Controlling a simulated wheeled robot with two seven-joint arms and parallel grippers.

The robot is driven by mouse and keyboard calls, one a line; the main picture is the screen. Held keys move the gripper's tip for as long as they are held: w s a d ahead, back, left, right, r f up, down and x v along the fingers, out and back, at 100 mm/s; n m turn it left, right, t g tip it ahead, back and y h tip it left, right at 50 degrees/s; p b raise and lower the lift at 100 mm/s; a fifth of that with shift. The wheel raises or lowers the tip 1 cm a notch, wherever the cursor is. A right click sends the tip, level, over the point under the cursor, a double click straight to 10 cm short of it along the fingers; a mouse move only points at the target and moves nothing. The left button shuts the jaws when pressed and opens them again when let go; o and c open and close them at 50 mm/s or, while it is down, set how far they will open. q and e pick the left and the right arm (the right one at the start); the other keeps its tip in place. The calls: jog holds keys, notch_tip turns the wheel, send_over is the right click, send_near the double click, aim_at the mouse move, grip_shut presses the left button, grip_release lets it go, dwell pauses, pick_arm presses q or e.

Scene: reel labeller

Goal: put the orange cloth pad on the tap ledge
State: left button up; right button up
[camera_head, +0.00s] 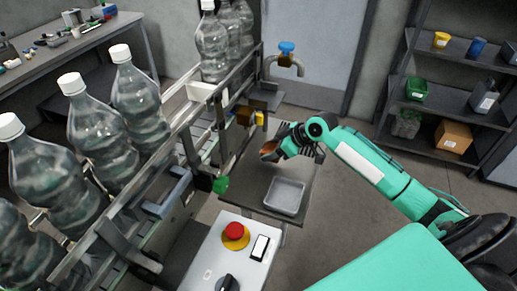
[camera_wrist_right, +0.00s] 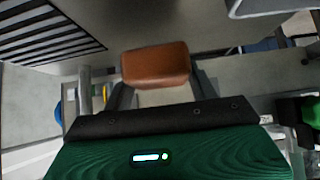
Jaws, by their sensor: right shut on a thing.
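The orange-brown cloth pad (camera_wrist_right: 155,63) is between the fingers of my right gripper (camera_wrist_right: 157,88) in the right wrist view. That gripper is shut on it. In the head view the pad (camera_head: 268,148) shows as a small brown patch at the tip of my right gripper (camera_head: 274,150), over the grey bench. The tap (camera_head: 290,59) with a blue handle stands behind, further up the picture. A small dark ledge (camera_head: 266,98) sits below the tap, apart from the pad. My left gripper is out of view.
A grey tray (camera_head: 284,196) lies on the bench in front of the gripper. A control box with a red button (camera_head: 235,231) is nearer. Bottles (camera_head: 96,129) line the conveyor at left. A shelf rack (camera_head: 448,105) stands at right.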

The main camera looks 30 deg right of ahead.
jog(key=w+a, duration=0.1)
jog(key=w, duration=0.1)
jog(key=w+a+p, duration=0.1)
jog(key=a, duration=0.1)
jog(key=shift+w+a, duration=0.2)
jog(key=shift+w, duration=0.15)
notch_tip(320, 180, down, 3)
jog(key=shift+f+p, duration=0.2)
jog(key=shift+p, duration=0.65)
jog(key=shift+f, duration=0.1)
jog(key=o, duration=1)
jog(key=shift+o, duration=0.2)
